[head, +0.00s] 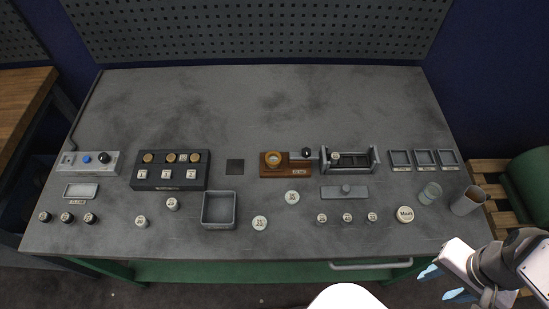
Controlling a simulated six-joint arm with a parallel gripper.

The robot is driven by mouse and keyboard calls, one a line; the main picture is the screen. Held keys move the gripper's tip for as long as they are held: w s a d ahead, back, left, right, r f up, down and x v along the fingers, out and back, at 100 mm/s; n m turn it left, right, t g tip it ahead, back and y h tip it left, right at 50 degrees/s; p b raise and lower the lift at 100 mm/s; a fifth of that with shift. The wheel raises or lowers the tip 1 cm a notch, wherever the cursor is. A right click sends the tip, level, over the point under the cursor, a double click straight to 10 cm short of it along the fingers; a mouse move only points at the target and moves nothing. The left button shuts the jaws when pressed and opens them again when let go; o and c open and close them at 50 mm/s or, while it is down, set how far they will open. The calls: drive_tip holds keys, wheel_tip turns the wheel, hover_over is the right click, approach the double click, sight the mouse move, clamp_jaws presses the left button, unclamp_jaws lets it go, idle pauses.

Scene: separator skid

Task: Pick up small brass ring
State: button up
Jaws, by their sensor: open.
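A small brass-coloured ring (273,158) sits on the left part of a brown block (298,170) near the middle of the grey bench. From this view I cannot tell whether it lies loose or is seated on something. My gripper (441,283) is at the lower right, off the bench's front edge and far from the ring. Its blue-tipped fingers are apart with nothing between them.
A dark grey rack (375,155) stands right of the brown block, and a dark button box (170,185) is at left. An open grey tray (219,224), several round labelled pieces and a tilted cup (468,200) are nearer the front. The bench's back half is clear.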

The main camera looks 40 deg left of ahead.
drive_tip(key=shift+o, duration=0.3)
drive_tip(key=w+a+n+t+b, duration=0.1)
drive_tip(key=w+a+n+b, duration=0.25)
drive_tip(key=w+a, duration=0.55)
drive_tip(key=n+y+b, duration=0.3)
drive_tip(key=n+b, duration=0.1)
drive_tip(key=n, duration=0.6)
approach(273, 157)
drive_tip(key=shift+p+x, duration=1.35)
drive_tip(key=shift+x, duration=2.5)
drive_tip(key=shift+d, duration=0.1)
drive_tip(key=c, duration=0.7)
